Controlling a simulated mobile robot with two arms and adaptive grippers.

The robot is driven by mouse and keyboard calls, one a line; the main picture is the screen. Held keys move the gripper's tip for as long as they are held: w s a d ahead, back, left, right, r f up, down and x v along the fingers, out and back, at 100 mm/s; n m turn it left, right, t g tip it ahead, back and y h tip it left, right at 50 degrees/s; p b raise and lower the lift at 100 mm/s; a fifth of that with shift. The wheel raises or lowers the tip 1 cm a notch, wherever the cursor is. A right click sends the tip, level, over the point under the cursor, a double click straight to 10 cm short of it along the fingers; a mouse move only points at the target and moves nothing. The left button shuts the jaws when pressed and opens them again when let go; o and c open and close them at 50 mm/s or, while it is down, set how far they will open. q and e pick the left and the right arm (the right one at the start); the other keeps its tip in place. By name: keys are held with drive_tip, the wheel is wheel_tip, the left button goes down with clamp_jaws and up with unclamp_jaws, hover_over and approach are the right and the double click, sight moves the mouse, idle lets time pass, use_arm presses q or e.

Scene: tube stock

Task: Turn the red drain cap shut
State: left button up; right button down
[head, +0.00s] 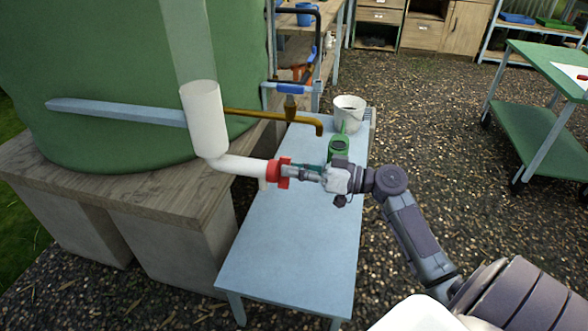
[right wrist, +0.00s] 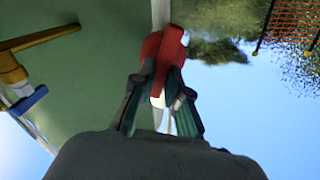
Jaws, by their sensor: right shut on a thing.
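The red drain cap (head: 280,173) sits on the open end of the white drain pipe (head: 236,165), which bends out sideways from a vertical white section. My right gripper (head: 289,173) reaches in from the right and is shut on the cap. In the right wrist view the red cap (right wrist: 163,50) shows between the fingertips of my right gripper (right wrist: 163,75). The cap's far side and its fit on the pipe are hidden. My left gripper is not in view.
A light blue table (head: 300,235) stands below the cap. A white bucket (head: 349,112) and a green watering can (head: 339,149) stand at its back. A brass tap (head: 290,112) and the green tank (head: 110,80) are close behind. A green cart (head: 550,130) stands far right.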

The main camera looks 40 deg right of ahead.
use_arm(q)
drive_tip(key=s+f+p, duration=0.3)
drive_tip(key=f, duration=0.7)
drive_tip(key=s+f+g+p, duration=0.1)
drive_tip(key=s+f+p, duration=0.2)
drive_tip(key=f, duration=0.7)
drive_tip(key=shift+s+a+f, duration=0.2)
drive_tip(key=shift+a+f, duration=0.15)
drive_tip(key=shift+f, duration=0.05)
use_arm(e)
drive_tip(key=shift+w+d+f+m, duration=0.1)
drive_tip(key=shift+f+m, duration=0.1)
drive_tip(key=shift+m, duration=2.2)
drive_tip(key=shift+w+d+f+m, duration=0.1)
drive_tip(key=shift+f+m, duration=0.05)
drive_tip(key=shift+m, duration=2.25)
drive_tip(key=shift+w+d+f+m, duration=0.1)
drive_tip(key=shift+f+m, duration=0.1)
drive_tip(key=shift+m, duration=2.2)
drive_tip(key=shift+s, duration=0.1)
drive_tip(key=c, duration=1.2)
unclamp_jaws()
drive_tip(key=shift+o, duration=0.2)
